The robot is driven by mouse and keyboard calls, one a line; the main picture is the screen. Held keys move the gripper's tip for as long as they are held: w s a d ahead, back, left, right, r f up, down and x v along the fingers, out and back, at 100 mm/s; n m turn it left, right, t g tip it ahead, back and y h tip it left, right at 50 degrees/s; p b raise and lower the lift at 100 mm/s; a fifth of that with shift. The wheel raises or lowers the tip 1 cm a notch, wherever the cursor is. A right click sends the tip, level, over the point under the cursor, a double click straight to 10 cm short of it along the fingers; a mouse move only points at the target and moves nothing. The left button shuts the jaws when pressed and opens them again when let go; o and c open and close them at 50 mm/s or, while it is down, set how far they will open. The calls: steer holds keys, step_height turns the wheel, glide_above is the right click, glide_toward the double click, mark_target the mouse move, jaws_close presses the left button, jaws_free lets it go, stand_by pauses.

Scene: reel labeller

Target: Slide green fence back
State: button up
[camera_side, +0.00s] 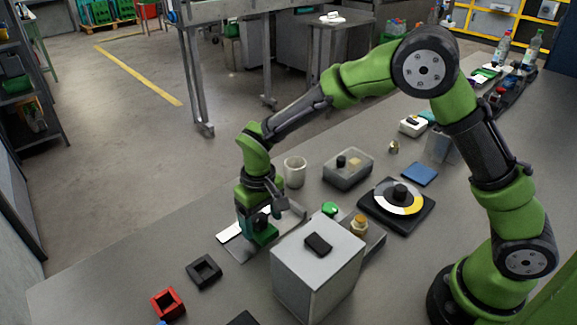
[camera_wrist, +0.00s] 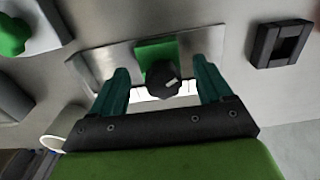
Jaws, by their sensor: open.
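The green fence (camera_wrist: 156,50) shows in the wrist view as a green block on a flat metal plate (camera_wrist: 98,62). A black knob (camera_wrist: 162,80) with a pale mark sits at the fence's near side. My gripper (camera_wrist: 161,67) is open, with one teal finger on each side of the knob and a gap visible on both sides. A white strip shows below the knob, between the fingers. In the side view my gripper (camera_side: 258,236) points down at the metal plate (camera_side: 236,246). My gripper hides most of the fence there.
A white box (camera_side: 318,262) with a black piece on top stands close to the right of my gripper. A green button (camera_side: 330,209) and a white cup (camera_side: 295,171) are nearby. A black square frame (camera_side: 204,271) and a red one (camera_side: 168,303) lie front left.

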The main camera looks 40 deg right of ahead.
mark_target(240, 251)
steer(key=shift+f, duration=1.1)
jaws_close()
steer(key=a, duration=0.7)
steer(key=shift+c, duration=1.2)
jaws_free()
steer(key=shift+o, duration=1.2)
steer(key=shift+d, duration=0.15)
